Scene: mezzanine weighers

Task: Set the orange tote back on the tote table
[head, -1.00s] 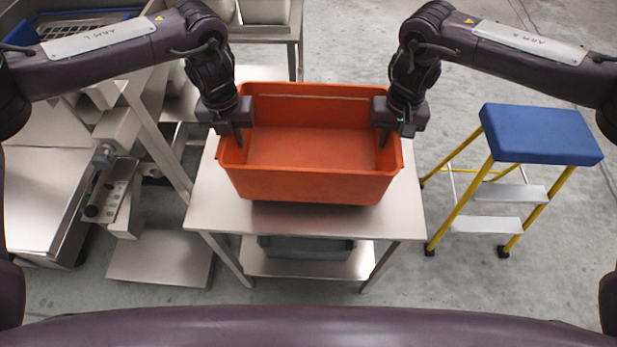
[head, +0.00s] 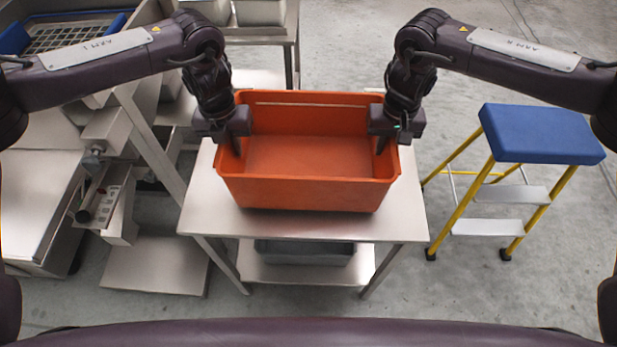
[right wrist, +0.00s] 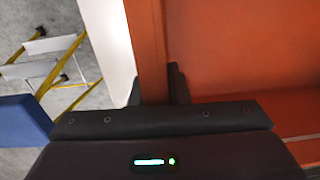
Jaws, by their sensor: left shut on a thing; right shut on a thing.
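The orange tote (head: 305,190) is empty and upright over the steel tote table (head: 400,220). Its base is at or very close to the tabletop; I cannot tell whether it touches fully. My left gripper (head: 237,146) is shut on the tote's left end wall, and my right gripper (head: 382,144) is shut on its right end wall. In the right wrist view the tote's rim (right wrist: 150,50) runs between the fingers (right wrist: 172,88), with the tote interior to the right and the pale tabletop (right wrist: 110,40) beyond to the left.
A blue-topped yellow step stool (head: 540,133) stands right of the table. Steel weighing equipment (head: 105,215) stands close on the left. A grey bin (head: 305,252) sits on the table's lower shelf. Another steel bench (head: 262,35) is behind. Bare tabletop shows around the tote.

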